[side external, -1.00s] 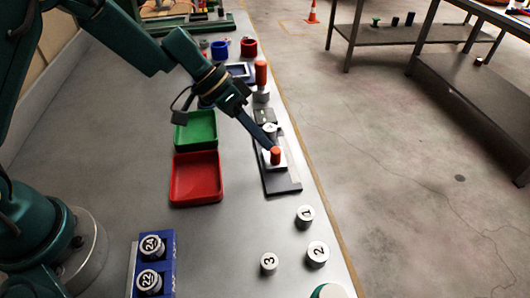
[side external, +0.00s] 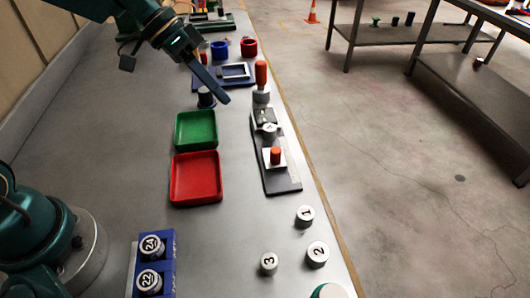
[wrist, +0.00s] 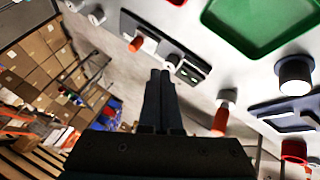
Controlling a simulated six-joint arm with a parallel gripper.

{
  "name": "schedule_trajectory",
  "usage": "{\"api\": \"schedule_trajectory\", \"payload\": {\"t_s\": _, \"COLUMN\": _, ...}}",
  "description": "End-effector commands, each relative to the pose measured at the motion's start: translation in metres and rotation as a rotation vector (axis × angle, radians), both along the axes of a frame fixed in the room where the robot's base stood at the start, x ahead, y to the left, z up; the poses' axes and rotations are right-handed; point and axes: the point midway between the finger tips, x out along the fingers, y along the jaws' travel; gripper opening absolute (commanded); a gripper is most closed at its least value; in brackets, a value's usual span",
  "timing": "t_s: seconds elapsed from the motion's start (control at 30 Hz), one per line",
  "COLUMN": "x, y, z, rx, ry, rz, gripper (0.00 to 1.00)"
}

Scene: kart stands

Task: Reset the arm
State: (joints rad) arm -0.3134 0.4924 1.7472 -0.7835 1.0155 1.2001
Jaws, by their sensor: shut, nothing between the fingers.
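My gripper (side external: 224,99) is shut and empty, raised above the bench beyond the green tray. In the wrist view my gripper (wrist: 160,73) shows its two fingers together with nothing between them. Below and to its right in the side view is a dark fixture plate (side external: 283,180) carrying a white block with an orange peg (side external: 275,155).
A green tray (side external: 196,146) and a red tray (side external: 174,179) lie left of the plate. Several numbered cylinders, including cylinder 2 (side external: 318,253), stand near the front. A blue rack (side external: 168,263) holds cylinders 24 and 22. A blue frame fixture (side external: 209,75) and a red cup (side external: 249,47) stand further back.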

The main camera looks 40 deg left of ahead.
Motion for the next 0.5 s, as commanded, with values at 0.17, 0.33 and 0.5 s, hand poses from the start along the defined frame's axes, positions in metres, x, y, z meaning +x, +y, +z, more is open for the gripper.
{"api": "schedule_trajectory", "payload": {"t_s": 0.17, "x": -0.001, "y": 0.003, "z": 0.004, "rx": 0.002, "ry": -0.001, "rz": 0.001, "gripper": 0.00}}
{"api": "schedule_trajectory", "payload": {"t_s": 0.33, "x": -0.001, "y": 0.003, "z": 0.004, "rx": 0.002, "ry": -0.001, "rz": 0.001, "gripper": 0.00}}
{"api": "schedule_trajectory", "payload": {"t_s": 0.5, "x": 0.000, "y": -0.004, "z": 0.016, "rx": 0.013, "ry": -0.038, "rz": -0.020, "gripper": 0.00}}
